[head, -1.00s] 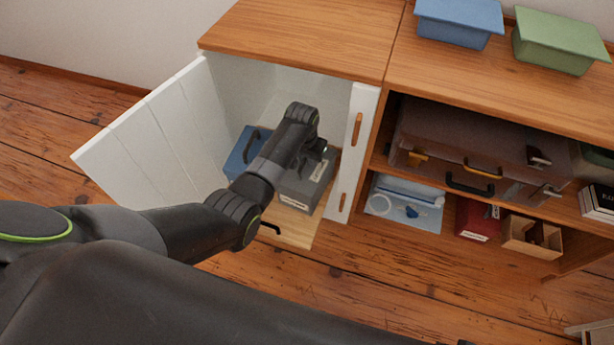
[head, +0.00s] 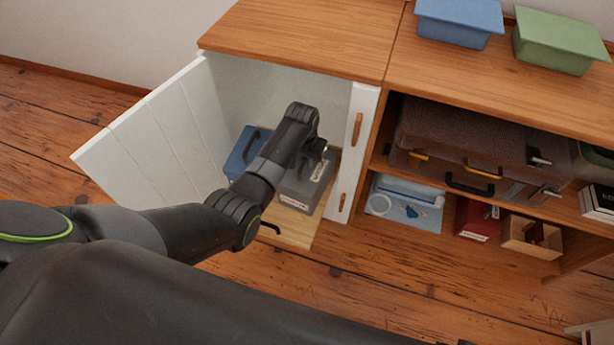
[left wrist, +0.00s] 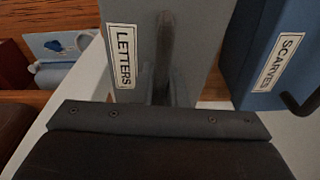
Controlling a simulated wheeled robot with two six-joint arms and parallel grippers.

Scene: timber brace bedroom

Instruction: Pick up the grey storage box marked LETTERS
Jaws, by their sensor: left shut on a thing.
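My left gripper (head: 318,158) reaches down to the top of the box. In the left wrist view its fingers (left wrist: 165,85) are shut on the box's handle, which they largely hide. A blue box marked SCARVES (left wrist: 272,55) stands beside it; in the head view this blue box (head: 241,155) is left of the grey one. My right gripper is not in view.
The white cabinet door (head: 150,130) stands open at left. The other narrow white door (head: 357,150) is right of the box. Lidded bins stand on top.

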